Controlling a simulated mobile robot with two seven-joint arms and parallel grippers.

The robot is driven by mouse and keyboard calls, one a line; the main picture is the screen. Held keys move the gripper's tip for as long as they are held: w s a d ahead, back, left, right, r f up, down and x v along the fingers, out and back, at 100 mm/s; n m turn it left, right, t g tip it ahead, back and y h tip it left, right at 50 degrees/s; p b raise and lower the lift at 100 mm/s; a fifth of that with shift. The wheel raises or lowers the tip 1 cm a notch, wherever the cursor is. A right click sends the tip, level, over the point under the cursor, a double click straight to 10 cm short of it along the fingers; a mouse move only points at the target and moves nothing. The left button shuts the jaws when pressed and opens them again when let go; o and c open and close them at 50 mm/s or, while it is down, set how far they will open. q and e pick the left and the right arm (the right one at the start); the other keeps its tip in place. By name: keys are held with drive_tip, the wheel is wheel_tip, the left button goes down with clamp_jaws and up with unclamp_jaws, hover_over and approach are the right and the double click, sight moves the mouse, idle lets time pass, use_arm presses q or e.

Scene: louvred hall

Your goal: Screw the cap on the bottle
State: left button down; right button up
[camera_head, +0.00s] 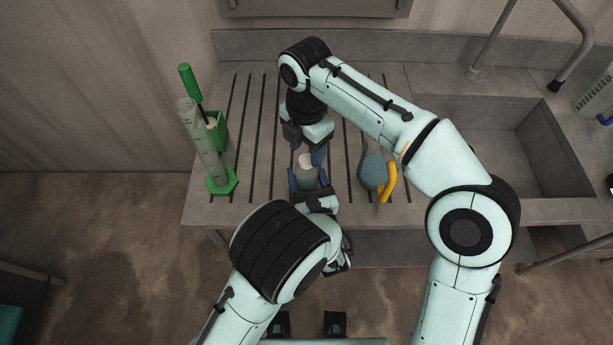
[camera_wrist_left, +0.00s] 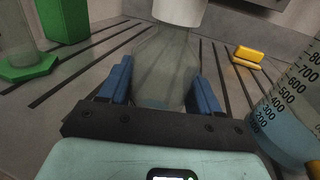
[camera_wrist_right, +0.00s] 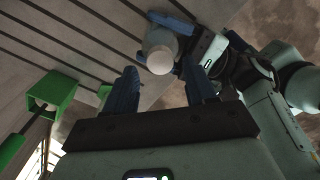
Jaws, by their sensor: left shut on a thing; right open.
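A clear bottle (camera_head: 308,179) stands upright at the front of the slatted drainboard. It also shows in the left wrist view (camera_wrist_left: 166,75). My left gripper (camera_head: 308,180) is shut around its body from the front. A white cap (camera_head: 305,160) is at the bottle's top, also visible in the left wrist view (camera_wrist_left: 180,9) and right wrist view (camera_wrist_right: 160,52). I cannot tell whether it is threaded on. My right gripper (camera_head: 304,148) is open above the bottle, fingers pointing down toward the cap. In the right wrist view its fingers (camera_wrist_right: 162,88) are apart with nothing between them.
A tall graduated cylinder (camera_head: 206,150) on a green base and a green box (camera_head: 220,128) holding a green-handled tool (camera_head: 189,82) stand left. A bluish vessel (camera_head: 372,171) and a yellow item (camera_head: 388,184) are right of the bottle. The sink basin (camera_head: 480,140) lies further right.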

drive_tip(key=shift+f, duration=1.4)
drive_tip(key=shift+c, duration=0.3)
clamp_jaws()
drive_tip(key=m, duration=0.8)
drive_tip(key=shift+m, duration=0.3)
drive_tip(key=m, duration=0.4)
drive_tip(key=shift+m, duration=0.3)
drive_tip(key=m, duration=0.5)
drive_tip(key=shift+m, duration=0.3)
drive_tip(key=shift+o, duration=0.7)
unclamp_jaws()
